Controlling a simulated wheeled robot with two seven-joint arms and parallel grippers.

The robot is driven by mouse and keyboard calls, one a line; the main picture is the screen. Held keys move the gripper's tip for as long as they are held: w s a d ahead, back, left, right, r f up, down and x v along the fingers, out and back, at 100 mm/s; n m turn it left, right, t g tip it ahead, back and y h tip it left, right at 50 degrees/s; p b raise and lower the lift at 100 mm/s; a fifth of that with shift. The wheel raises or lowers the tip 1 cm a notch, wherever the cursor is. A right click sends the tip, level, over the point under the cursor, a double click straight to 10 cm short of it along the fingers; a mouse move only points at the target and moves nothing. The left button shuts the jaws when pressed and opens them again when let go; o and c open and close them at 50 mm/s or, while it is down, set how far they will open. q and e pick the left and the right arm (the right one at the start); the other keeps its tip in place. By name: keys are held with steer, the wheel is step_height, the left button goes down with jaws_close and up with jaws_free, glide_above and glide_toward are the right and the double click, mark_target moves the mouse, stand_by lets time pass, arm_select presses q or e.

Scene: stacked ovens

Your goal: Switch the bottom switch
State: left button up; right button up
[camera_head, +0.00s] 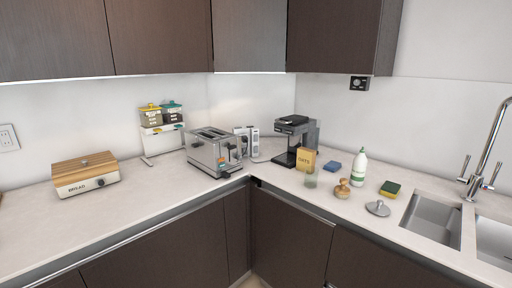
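Neither of my grippers is in view. No stacked ovens are in view, and I cannot make out a switch that is clearly the bottom one. A white wall plate (9,138) is at the far left edge, with details too small to tell if it is a socket or a switch. A small black wall fitting (360,83) is under the right upper cabinet. A silver toaster (215,150) on the counter has small controls on its front end.
A light counter (130,213) runs around the corner, above dark cabinets (290,240). A bread box (86,176), jar rack (162,130), coffee machine (292,140), white bottle (358,168) and sink (434,218) line it. The left counter front is clear.

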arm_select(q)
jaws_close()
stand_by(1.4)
